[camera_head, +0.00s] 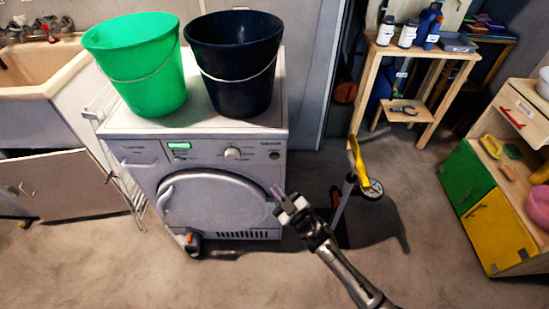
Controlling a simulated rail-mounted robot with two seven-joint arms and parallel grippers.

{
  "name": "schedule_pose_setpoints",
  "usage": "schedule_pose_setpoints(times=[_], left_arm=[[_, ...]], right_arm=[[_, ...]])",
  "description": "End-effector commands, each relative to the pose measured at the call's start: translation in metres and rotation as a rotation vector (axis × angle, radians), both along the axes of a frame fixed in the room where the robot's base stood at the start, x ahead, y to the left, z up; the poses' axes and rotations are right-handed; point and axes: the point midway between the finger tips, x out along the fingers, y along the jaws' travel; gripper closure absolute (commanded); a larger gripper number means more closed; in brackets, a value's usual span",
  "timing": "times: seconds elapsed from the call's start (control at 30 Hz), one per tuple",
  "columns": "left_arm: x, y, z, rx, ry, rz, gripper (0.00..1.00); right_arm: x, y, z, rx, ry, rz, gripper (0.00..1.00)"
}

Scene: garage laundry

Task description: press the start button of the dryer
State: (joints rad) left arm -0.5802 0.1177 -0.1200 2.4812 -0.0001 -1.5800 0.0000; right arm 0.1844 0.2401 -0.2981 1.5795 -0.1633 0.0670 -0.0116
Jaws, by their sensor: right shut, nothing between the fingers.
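The white dryer (140,152) stands at centre left, facing me. Its front panel has a lit green display (180,146), a round knob (232,154) and small marks below the display. I cannot tell which mark is the start button. The round door (215,200) looks closed. My right gripper (279,197) is shut and empty. In the picture it overlaps the dryer's front right side, right of the door and below the panel. I cannot tell whether it touches the dryer.
A green bucket (135,65) and a dark blue bucket (235,65) stand on the dryer. A dark and orange object (193,242) is at its lower front. A sink cabinet (60,185) stands left, a scooter-like object (345,200) right.

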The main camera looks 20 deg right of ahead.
Motion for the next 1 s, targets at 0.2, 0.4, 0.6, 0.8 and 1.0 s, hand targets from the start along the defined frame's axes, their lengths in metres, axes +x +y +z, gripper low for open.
schedule_pose_setpoints(times=[0.2,0.4,0.6,0.8,1.0], left_arm=[[0.000,-0.002,0.000,-0.005,0.001,0.004,0.57],[0.000,-0.001,0.000,-0.004,0.001,0.003,0.57],[0.000,0.001,-0.001,0.002,0.002,-0.002,0.57],[0.000,0.002,-0.005,0.009,0.002,-0.006,0.57],[0.000,0.003,-0.020,0.010,0.002,-0.005,0.57]], right_arm=[[-0.006,0.007,0.017,0.022,-0.104,0.049,1.00],[-0.008,0.008,0.020,0.027,-0.125,0.060,1.00],[-0.008,0.008,0.020,0.026,-0.124,0.059,1.00],[-0.003,0.006,0.019,0.025,-0.125,0.059,1.00],[0.016,-0.002,0.016,0.025,-0.125,0.058,1.00]])
